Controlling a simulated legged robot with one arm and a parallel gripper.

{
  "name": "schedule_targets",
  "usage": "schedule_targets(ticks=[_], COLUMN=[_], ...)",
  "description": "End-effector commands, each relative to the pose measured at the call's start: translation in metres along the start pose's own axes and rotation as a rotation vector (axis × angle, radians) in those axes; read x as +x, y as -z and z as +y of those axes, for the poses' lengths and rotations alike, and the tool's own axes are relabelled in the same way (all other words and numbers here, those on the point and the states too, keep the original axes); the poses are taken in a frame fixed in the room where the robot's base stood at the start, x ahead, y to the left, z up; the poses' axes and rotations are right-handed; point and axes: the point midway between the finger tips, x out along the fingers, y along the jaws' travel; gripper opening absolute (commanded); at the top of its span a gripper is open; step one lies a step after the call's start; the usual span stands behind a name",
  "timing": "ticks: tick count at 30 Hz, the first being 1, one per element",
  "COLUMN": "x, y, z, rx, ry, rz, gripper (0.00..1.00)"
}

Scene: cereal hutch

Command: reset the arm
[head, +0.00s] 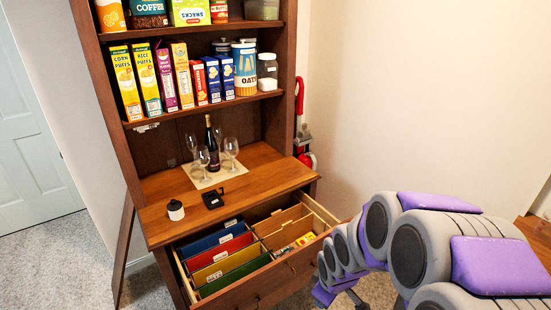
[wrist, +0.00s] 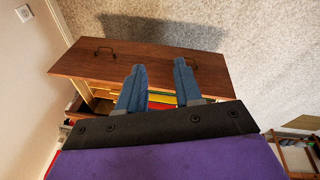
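My arm, purple and grey, reaches in from the right in the head view. My gripper (wrist: 158,82) shows in the wrist view with its two blue-grey fingers apart and nothing between them.
The wooden hutch (head: 115,170) holds several cereal boxes (head: 124,82). Its counter carries a wine bottle (head: 212,145), wine glasses (head: 231,150) and a small jar (head: 175,210). The pulled-out drawer holds coloured folders (head: 222,256). Carpet (head: 75,255) is clear at left.

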Motion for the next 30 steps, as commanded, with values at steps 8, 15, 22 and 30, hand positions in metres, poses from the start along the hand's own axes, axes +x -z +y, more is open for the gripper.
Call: schedule_targets(ticks=[8,15,22,30], x=[-0.084,-0.143,-0.179,-0.189], y=[-0.059,-0.111,-0.145,-0.155], z=[-0.044,-0.102,-0.152,-0.169], rx=[0.320,0.600,0.797,0.857], ry=[0.039,0.087,0.127,0.143], rz=[-0.144,-0.264,-0.347,-0.377], gripper=[0.35,0.35,0.35,0.35])
